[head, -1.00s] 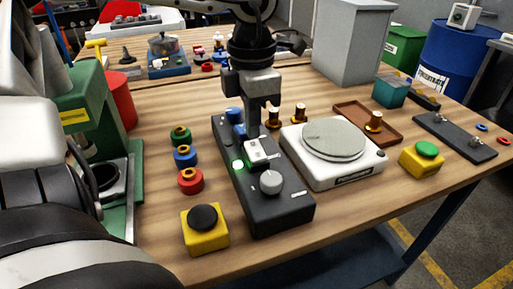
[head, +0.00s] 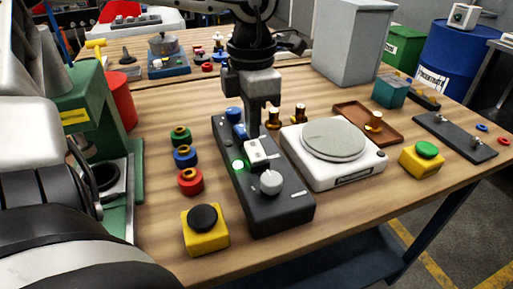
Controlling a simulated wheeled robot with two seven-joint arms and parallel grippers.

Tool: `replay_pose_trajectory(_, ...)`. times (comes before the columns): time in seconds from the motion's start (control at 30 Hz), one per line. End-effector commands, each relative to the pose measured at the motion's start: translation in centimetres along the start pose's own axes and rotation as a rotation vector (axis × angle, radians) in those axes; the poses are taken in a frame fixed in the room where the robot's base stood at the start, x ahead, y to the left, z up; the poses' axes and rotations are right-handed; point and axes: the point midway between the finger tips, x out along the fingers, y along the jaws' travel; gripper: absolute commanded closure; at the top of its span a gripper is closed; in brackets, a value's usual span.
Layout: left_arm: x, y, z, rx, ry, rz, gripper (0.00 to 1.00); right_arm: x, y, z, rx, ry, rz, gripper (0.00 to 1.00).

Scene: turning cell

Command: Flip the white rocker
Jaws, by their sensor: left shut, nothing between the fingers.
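The white rocker (head: 257,150) sits in the middle of a dark control box (head: 274,210) on the wooden table. A green light (head: 238,166) glows beside it on its left. A grey knob (head: 271,182) is on the near part of the box and a blue part (head: 234,116) on its far part. My left gripper (head: 256,134) points down just over the far end of the rocker, shut and empty. It hides part of the box behind the rocker; I cannot tell whether the fingertips touch the rocker. My right gripper is not in view.
A white scale (head: 350,176) with a round plate stands close to the right of the box. A yellow box with a black button (head: 204,231) and several coloured rings (head: 189,181) lie to the left. A yellow box with a green button (head: 422,160) is farther right.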

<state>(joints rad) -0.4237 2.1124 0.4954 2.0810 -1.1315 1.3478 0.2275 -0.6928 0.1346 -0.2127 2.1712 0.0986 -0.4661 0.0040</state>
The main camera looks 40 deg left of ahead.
Motion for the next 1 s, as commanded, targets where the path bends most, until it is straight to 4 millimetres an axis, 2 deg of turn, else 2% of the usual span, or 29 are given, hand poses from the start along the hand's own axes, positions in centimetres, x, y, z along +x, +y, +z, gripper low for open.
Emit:
replay_pose_trajectory(0.37,0.03,0.00,0.00,0.000,0.000,0.000,1.00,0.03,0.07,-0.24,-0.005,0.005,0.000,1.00)
replay_pose_trajectory(1.0,0.93,0.00,0.00,0.000,0.000,0.000,1.00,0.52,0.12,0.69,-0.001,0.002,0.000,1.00)
